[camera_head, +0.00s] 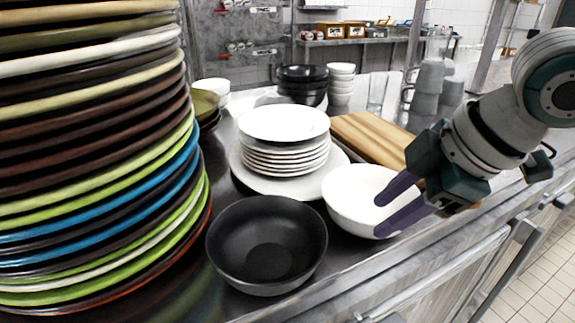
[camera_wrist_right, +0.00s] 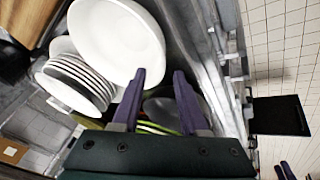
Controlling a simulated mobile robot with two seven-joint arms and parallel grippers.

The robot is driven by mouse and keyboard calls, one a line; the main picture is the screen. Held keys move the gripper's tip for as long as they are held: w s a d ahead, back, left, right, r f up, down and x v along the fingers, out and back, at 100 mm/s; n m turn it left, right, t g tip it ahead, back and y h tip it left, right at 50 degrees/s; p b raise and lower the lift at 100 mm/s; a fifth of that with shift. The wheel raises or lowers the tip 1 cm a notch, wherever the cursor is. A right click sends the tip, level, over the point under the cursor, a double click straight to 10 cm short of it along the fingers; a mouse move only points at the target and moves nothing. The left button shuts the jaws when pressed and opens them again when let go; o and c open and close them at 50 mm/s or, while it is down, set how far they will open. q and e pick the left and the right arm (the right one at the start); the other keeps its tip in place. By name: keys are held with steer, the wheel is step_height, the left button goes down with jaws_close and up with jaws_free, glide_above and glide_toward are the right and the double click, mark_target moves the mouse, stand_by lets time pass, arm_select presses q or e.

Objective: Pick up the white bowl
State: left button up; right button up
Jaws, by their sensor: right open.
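The white bowl (camera_head: 343,196) stands upright on the steel counter, right of the black bowl (camera_head: 268,245). My right gripper (camera_head: 380,217) reaches in from the right with its two purple fingers apart and nothing held. In the head view the upper finger overlaps the bowl's inside and the lower one crosses its front right wall. In the right wrist view the white bowl (camera_wrist_right: 112,38) is at upper left, and its rim reaches the left finger of the gripper (camera_wrist_right: 160,80). I cannot tell whether the fingers touch it. My left gripper is not in view.
A tall stack of coloured plates (camera_head: 95,150) fills the left. White plates (camera_head: 284,125) are stacked behind the bowls. A wooden board (camera_head: 375,140) lies behind the white bowl, with grey mugs (camera_head: 427,85) beyond. The counter's front edge is close to the bowls.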

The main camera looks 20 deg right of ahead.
mark_target(371, 224)
steer(key=x, duration=0.4)
steer(key=shift+w+a+f+b, duration=0.1)
steer(key=shift+f+b, duration=0.2)
steer(key=shift+f, duration=0.1)
jaws_close()
stand_by(1.1)
